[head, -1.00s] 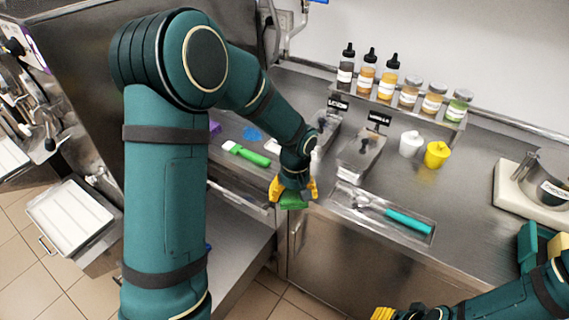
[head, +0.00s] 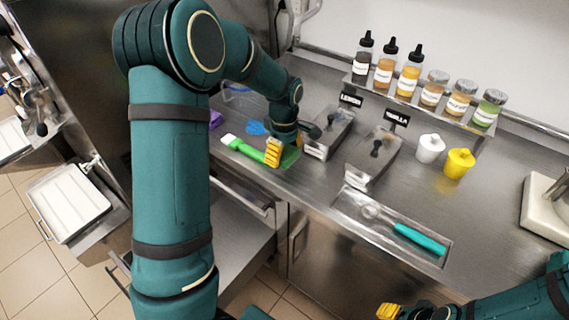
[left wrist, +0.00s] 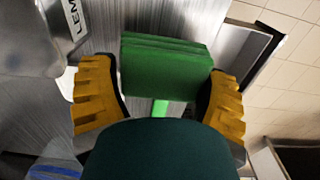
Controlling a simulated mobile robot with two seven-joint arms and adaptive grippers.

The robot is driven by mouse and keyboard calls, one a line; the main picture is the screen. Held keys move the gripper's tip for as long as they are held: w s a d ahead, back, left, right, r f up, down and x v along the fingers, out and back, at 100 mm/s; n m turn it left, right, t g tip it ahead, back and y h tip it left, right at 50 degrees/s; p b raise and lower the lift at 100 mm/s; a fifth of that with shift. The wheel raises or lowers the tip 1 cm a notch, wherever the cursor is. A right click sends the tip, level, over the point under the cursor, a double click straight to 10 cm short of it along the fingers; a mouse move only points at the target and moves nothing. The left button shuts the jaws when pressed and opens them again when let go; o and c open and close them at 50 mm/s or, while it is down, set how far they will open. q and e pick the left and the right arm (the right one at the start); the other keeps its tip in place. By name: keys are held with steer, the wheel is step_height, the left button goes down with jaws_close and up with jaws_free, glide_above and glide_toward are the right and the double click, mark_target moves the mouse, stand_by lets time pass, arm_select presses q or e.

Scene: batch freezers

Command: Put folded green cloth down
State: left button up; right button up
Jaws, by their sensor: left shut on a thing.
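The folded green cloth (left wrist: 165,68) is a thick, layered block between the yellow fingers of my left gripper (left wrist: 160,95) in the left wrist view. In the head view the cloth (head: 290,157) shows partly behind my left gripper (head: 283,150), which is low at the steel counter near its front edge. I cannot tell whether the cloth touches the counter. My left gripper is shut on it. My right gripper (head: 390,312) is at the bottom edge of the head view, with yellow fingers partly cut off; its opening is unclear.
A green-handled brush or scraper (head: 243,149) lies just left of the cloth. A blue item (head: 255,128) lies behind it. Lidded steel containers (head: 330,133) stand to the right. A recessed tray (head: 388,225) holds a teal-handled scoop (head: 420,238). Bottles and jars (head: 408,82) stand at the back.

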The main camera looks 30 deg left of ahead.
mark_target(284, 151)
arm_select(q)
steer(key=shift+f+b, duration=0.3)
steer(key=shift+f, duration=1.7)
steer(key=shift+f, duration=0.1)
steer(key=o, duration=1)
steer(key=shift+o, duration=0.2)
steer(key=shift+r, duration=0.25)
step_height(284, 151, up, 12)
steer(key=shift+f+p, duration=0.1)
steer(key=shift+p, duration=1)
